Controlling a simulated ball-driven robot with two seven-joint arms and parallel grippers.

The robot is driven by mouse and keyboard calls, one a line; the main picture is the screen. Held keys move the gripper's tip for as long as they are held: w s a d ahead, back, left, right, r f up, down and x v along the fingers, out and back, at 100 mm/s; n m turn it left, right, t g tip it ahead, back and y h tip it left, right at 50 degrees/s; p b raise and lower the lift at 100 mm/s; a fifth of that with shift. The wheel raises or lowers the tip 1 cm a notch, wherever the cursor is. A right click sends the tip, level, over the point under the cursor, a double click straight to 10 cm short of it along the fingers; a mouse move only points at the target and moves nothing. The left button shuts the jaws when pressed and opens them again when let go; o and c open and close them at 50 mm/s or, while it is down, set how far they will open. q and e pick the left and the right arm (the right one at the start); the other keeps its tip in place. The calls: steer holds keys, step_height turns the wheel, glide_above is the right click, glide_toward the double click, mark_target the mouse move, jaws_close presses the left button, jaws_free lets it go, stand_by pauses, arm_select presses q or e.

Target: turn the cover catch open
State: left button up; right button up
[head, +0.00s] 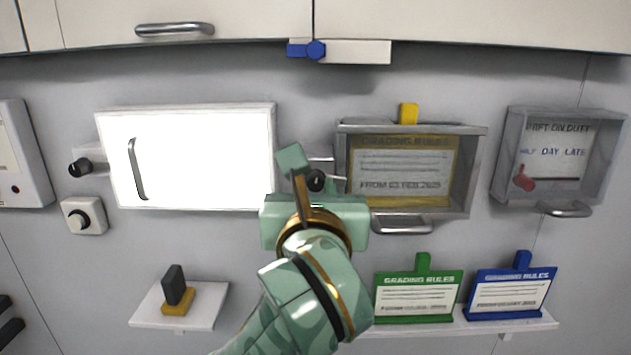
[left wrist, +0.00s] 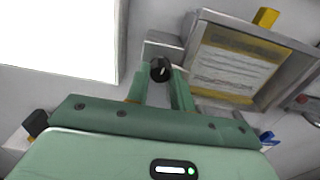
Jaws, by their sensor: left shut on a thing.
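The cover catch is a small black knob (head: 316,180) on a grey block at the left side of the display case (head: 478,170). The case has a grey frame and a clear, closed cover over a yellow "GRADING RULES" plate (head: 405,165). My left gripper (head: 305,174) is at the knob, partly hiding it in the head view. In the left wrist view the knob (left wrist: 160,70) sits between my two fingertips (left wrist: 160,82), which are shut on it. A pale mark on its face stands near upright, slightly tilted. My right gripper is not in view.
A bright white panel (head: 200,150) with a handle is just left of my gripper. A metal handle (head: 402,224) juts below the case. Green (head: 418,295) and blue (head: 510,292) plates stand on a shelf below. Another case (head: 503,165) hangs at right.

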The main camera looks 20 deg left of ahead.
arm_select(q)
steer(key=m+p, duration=1.1)
steer(key=p, duration=0.1)
steer(key=shift+r, duration=0.2)
steer(key=shift+f+m+p, duration=0.15)
steer(key=shift+m+p, duration=0.55)
steer(key=shift+m, duration=1.7)
steer(key=o, duration=1)
